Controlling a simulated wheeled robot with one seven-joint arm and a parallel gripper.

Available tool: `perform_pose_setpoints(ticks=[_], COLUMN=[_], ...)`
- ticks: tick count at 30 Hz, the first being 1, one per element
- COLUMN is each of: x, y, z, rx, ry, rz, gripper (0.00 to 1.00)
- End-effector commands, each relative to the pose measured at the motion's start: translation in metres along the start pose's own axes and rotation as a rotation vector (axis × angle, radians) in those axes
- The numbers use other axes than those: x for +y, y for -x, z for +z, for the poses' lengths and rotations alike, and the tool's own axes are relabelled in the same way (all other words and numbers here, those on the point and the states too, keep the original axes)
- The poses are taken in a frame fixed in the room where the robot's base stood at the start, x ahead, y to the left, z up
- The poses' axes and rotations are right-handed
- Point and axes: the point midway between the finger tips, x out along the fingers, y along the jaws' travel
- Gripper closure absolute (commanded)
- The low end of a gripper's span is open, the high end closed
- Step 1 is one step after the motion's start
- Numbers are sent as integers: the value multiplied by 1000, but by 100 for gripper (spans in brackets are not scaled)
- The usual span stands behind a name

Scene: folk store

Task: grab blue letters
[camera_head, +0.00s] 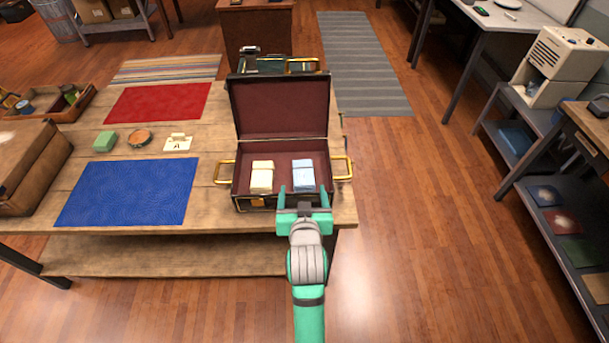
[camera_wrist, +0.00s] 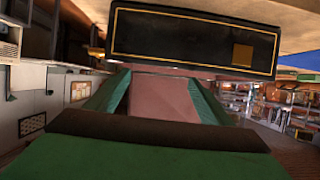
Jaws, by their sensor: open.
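A stack of blue letters (camera_head: 303,172) lies on the right side inside an open suitcase (camera_head: 241,203). A cream stack of letters (camera_head: 262,176) lies left of it. My green gripper (camera_head: 303,189) is open and empty at the case's front edge, in front of the blue letters, with its fingers spread to either side of them. In the wrist view, which looks upside down, my gripper (camera_wrist: 160,79) faces the suitcase's dark, gold-trimmed front (camera_wrist: 180,42). The maroon lid lining (camera_wrist: 165,98) shows between the fingers. I cannot make out the letters there.
The suitcase's raised lid (camera_head: 282,106) stands behind the letters. Gold handles (camera_head: 224,172) stick out at both sides. A blue mat (camera_head: 128,192), a red mat (camera_head: 158,102) and small items lie left on the wooden table (camera_head: 212,208). Shelves (camera_head: 555,205) stand far right.

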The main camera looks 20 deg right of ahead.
Motion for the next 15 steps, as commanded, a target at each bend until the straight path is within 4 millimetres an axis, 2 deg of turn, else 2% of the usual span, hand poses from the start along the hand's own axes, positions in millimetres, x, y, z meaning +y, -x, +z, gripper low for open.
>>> perform_pose_setpoints(ticks=[2, 8, 15], x=[2, 7, 6], y=[-3, -14, -48], z=[-8, 3, 5], rx=[-3, -57, -59], ry=[-6, 20, 21], rz=[3, 1, 0], gripper=[26, 26, 26])
